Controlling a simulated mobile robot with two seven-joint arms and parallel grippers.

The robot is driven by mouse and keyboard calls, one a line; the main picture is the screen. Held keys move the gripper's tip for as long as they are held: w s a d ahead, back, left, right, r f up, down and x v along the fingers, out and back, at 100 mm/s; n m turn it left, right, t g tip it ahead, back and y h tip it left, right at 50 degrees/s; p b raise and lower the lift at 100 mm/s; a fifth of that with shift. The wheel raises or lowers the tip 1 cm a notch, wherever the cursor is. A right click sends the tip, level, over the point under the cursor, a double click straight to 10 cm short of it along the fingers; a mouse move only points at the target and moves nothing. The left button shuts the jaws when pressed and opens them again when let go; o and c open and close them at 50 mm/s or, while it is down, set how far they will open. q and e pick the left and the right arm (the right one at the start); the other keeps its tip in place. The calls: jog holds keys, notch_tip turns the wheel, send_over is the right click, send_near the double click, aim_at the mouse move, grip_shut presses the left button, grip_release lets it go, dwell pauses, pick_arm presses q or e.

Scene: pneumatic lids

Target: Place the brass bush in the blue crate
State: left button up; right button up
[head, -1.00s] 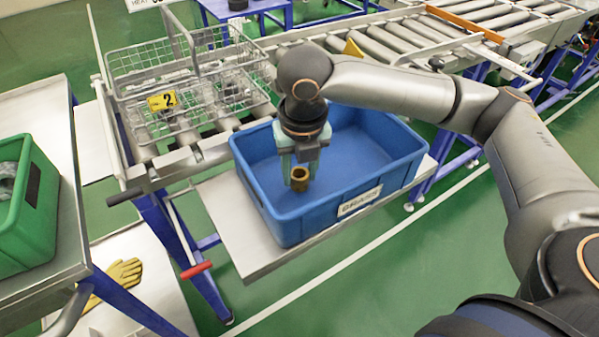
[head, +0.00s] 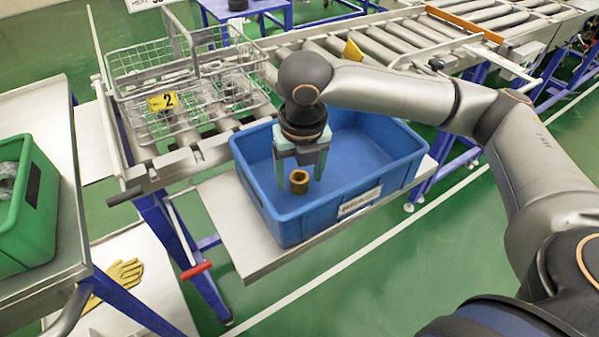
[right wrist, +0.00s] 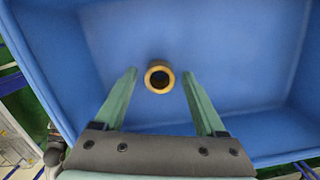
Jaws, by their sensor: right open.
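The brass bush (head: 299,182) is a short hollow ring within the walls of the blue crate (head: 345,205). In the right wrist view the bush (right wrist: 159,77) shows its open end against the blue crate floor (right wrist: 230,50). I cannot tell for sure whether it touches the floor. My right gripper (head: 300,180) reaches down into the crate with its green fingers spread. In the right wrist view the gripper (right wrist: 160,73) has a finger on each side of the bush, with a gap on both sides. My left gripper is not in view.
A wire basket (head: 185,75) with a yellow tag stands on the roller conveyor (head: 400,38) behind the crate. A green crate (head: 35,215) stands on a bench at the left. Yellow gloves (head: 115,280) lie on a low shelf. The crate's right part is empty.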

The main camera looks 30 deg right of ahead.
aim_at(301, 183)
notch_tip(301, 183, up, 12)
jog(key=s+p, duration=0.1)
jog(key=p, duration=0.1)
jog(key=shift+s+a, duration=0.2)
jog(key=shift+s+f, duration=0.1)
dwell(0.5)
